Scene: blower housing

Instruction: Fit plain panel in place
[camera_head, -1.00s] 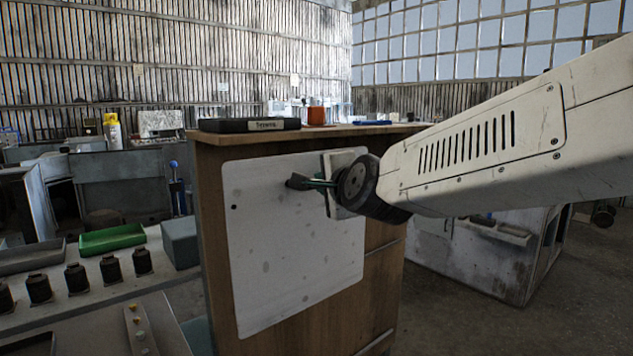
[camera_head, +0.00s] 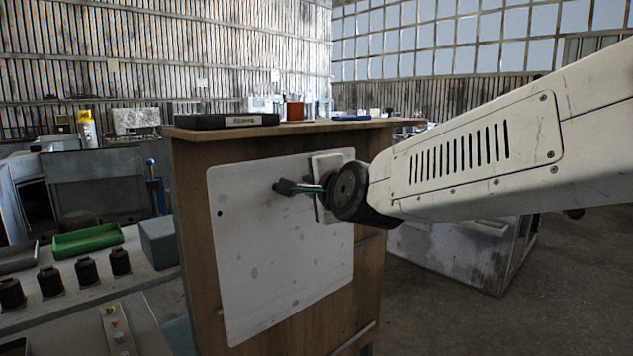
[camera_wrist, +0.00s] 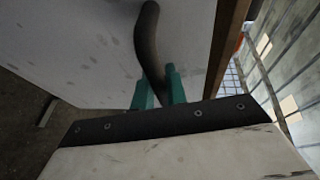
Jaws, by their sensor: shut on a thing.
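The plain panel (camera_head: 275,265) is a white, spotted sheet with rounded corners and a small hole near its upper left. It is upright in front of the side of a wooden cabinet (camera_head: 197,220); I cannot tell whether it touches the wood. A dark handle (camera_head: 284,187) sticks out from its upper part. My gripper (camera_head: 318,188) is at this handle, its green fingers shut on it. In the wrist view the green fingers (camera_wrist: 158,88) close around the dark curved handle (camera_wrist: 150,40), with the panel (camera_wrist: 70,45) behind. The blower housing is not recognisable in these views.
A dark labelled box (camera_head: 226,121) and an orange container (camera_head: 295,110) stand on the cabinet top. At left, a bench holds a green tray (camera_head: 88,242), a grey box (camera_head: 159,242) and several dark cylindrical parts (camera_head: 88,271). Open floor (camera_head: 450,315) lies at right.

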